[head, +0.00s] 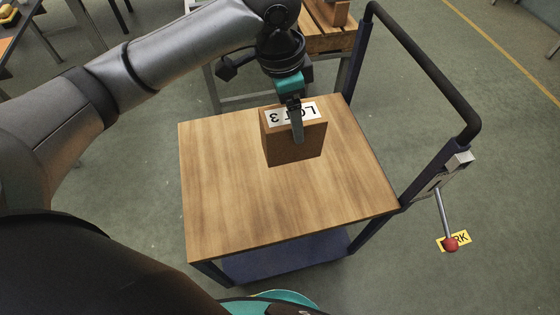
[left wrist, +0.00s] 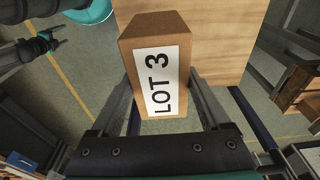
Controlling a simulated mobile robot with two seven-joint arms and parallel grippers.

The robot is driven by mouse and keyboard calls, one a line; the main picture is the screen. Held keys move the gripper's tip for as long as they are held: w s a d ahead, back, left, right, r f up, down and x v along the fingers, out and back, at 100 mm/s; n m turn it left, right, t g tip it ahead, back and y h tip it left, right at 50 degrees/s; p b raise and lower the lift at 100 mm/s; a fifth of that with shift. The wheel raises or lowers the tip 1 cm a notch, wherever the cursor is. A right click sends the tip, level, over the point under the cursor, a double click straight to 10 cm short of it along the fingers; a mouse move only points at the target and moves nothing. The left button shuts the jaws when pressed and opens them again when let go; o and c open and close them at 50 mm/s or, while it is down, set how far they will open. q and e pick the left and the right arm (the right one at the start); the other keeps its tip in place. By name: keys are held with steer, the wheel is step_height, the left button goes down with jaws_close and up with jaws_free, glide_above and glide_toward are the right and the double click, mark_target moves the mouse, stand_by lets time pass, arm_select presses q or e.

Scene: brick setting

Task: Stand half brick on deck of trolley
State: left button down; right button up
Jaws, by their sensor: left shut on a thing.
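The half brick (head: 297,143) is brown with a white "LOT 3" label on its upper face. My left gripper (head: 295,122) is shut on it from above, with one finger showing against its near side. The brick is upright over the wooden deck (head: 230,200) of the trolley; I cannot tell whether its underside touches the deck. In the left wrist view the brick (left wrist: 157,65) sits between the two fingers (left wrist: 166,100), label facing the camera, with the deck (left wrist: 215,35) beyond it.
The trolley's dark handle rail (head: 425,65) rises along the right side of the deck. A lever with a red knob (head: 451,244) stands out at the right, over a yellow floor sign. A wooden crate (head: 325,35) stands behind. The near and left deck areas are clear.

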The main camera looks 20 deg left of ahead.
arm_select(q)
step_height(320, 180, down, 20)
steer(key=b, duration=0.5)
steer(key=shift+r+b, duration=0.15)
steer(key=shift+b, duration=0.25)
jaws_free()
steer(key=r+p, duration=0.1)
steer(key=r, duration=0.2)
steer(key=a+r+p, duration=0.1)
steer(key=r, duration=0.3)
steer(key=s+r+p, duration=0.1)
steer(key=r, duration=0.3)
steer(key=shift+a+r+p, duration=0.2)
steer(key=shift+a+p, duration=0.05)
steer(key=shift+p, duration=0.1)
steer(key=shift+r, duration=0.25)
